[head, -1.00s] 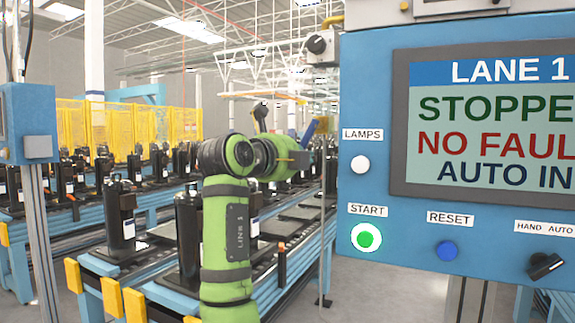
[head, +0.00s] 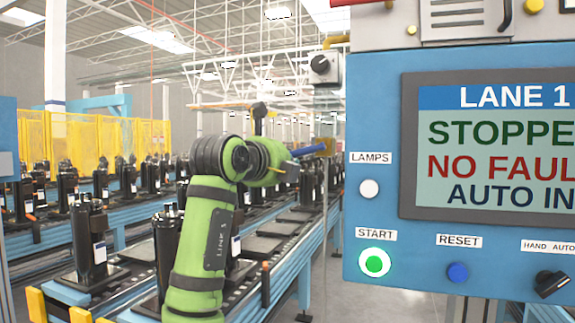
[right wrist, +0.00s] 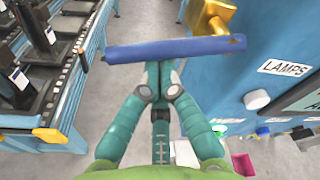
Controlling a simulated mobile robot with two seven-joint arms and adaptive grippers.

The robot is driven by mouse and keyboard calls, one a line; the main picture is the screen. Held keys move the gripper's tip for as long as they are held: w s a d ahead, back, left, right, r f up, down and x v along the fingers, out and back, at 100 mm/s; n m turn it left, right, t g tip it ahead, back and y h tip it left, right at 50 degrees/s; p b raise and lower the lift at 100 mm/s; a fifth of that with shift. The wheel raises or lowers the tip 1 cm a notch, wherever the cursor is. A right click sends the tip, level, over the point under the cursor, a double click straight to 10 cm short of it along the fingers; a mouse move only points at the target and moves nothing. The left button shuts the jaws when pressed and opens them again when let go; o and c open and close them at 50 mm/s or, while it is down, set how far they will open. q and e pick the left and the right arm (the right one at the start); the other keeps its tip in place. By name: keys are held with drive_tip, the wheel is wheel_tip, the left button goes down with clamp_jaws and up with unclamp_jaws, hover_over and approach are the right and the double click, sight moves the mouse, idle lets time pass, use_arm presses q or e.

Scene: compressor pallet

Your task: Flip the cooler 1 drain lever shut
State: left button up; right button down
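A blue lever (head: 313,148) shows just past the end of my right arm in the head view. In the right wrist view the blue lever (right wrist: 175,50) lies nearly level across the picture, by a brass valve body (right wrist: 212,17) on the side of the blue cabinet. My right gripper (right wrist: 158,76) has its teal fingers drawn together, with the tips at or just under the lever's lower edge. I cannot tell whether they touch it. Nothing shows between the fingers. In the head view the right fingers are mostly hidden by the wrist. My left gripper is in neither current view.
A blue control cabinet (head: 390,285) with a screen (head: 500,150) and buttons stands close on the right. A conveyor (head: 290,245) with black compressors runs on the left. Yellow fencing (head: 105,140) is farther back. Grey floor is open between conveyor and cabinet.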

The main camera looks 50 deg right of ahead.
use_arm(q)
drive_tip(key=shift+w+a+r+p, duration=0.1)
drive_tip(key=shift+r+p, duration=0.2)
drive_tip(key=shift+r, duration=0.15)
use_arm(e)
drive_tip(key=shift+w+a+r, duration=0.1)
drive_tip(key=shift+w+r, duration=0.1)
drive_tip(key=shift+r, duration=0.2)
drive_tip(key=shift+w+r, duration=0.1)
use_arm(q)
drive_tip(key=shift+r, duration=0.1)
